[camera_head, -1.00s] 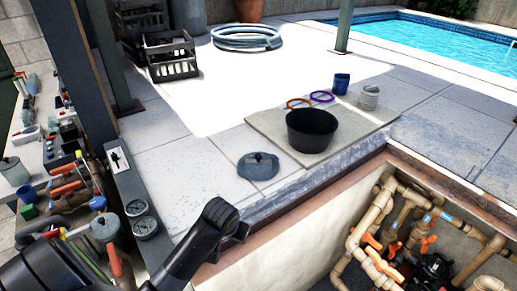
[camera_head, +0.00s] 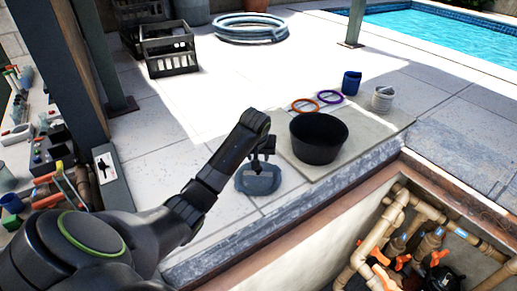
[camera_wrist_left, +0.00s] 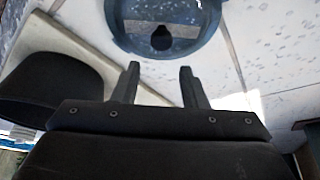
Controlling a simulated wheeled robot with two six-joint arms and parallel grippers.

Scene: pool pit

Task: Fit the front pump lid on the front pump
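The pump lid (camera_head: 258,183), a round blue-grey disc with a dark knob, lies flat on the pale paving beside the slab. It also shows at the top of the left wrist view (camera_wrist_left: 161,38), with its knob between the lines of my fingers. My left gripper (camera_head: 262,152) is above the lid and apart from it. In the left wrist view its two fingers (camera_wrist_left: 160,82) are spread with nothing between them. A black pump-like body (camera_head: 438,278) shows partly in the pit; I cannot tell if it is the front pump. My right gripper is out of view.
A black bucket (camera_head: 318,140) stands close right of the lid, with orange (camera_head: 304,106) and purple (camera_head: 330,97) rings, a blue cup (camera_head: 351,82) and a pale canister (camera_head: 382,98) behind. The pit with tan pipes (camera_head: 375,240) opens at lower right. Paving left of the lid is clear.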

